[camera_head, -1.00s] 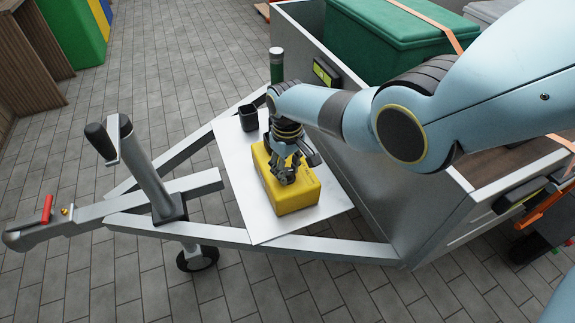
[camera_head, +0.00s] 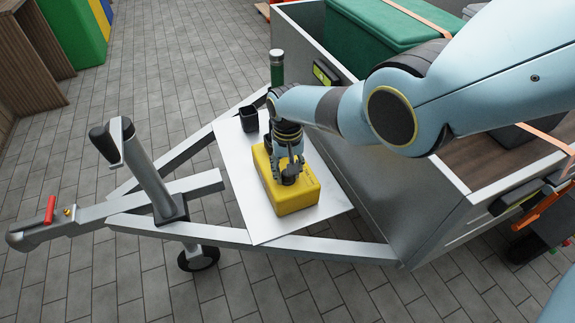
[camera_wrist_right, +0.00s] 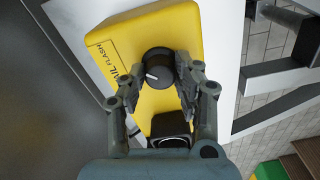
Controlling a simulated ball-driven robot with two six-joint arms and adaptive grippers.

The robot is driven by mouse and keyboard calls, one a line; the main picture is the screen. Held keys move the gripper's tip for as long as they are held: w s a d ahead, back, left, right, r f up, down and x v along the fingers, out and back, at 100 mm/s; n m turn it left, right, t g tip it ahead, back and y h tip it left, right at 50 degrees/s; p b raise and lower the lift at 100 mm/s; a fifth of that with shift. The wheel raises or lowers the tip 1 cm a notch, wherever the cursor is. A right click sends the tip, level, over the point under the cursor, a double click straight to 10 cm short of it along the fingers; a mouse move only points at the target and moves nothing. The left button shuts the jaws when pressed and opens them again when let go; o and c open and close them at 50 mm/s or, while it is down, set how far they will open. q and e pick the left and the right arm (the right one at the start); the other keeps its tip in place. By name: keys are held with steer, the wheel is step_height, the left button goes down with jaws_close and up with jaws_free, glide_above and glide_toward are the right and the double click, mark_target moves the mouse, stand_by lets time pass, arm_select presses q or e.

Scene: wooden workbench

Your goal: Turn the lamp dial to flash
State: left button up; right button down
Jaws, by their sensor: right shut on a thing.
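The yellow lamp box (camera_head: 301,197) lies on a pale metal plate. Its black round dial (camera_wrist_right: 158,66) has a white pointer mark, which points left towards the printed labels in the wrist view. The word FLASH (camera_wrist_right: 103,64) is readable there; another label beside it is partly hidden by a finger. A black-rimmed lens or opening (camera_wrist_right: 171,124) shows near the wrist end of the box. My right gripper (camera_head: 290,174) is over the box, with its fingers shut on the dial from both sides. My left gripper is not in view.
A black cup (camera_head: 249,117) stands on the metal plate (camera_head: 247,205) behind the box. A grey trailer wall (camera_head: 375,195) rises close on the right. A jack post (camera_head: 146,170) stands to the left.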

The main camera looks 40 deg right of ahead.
steer(key=c, duration=0.9)
jaws_free()
steer(key=shift+c, duration=0.2)
steer(key=shift+r, duration=0.1)
step_height(320, 180, up, 12)
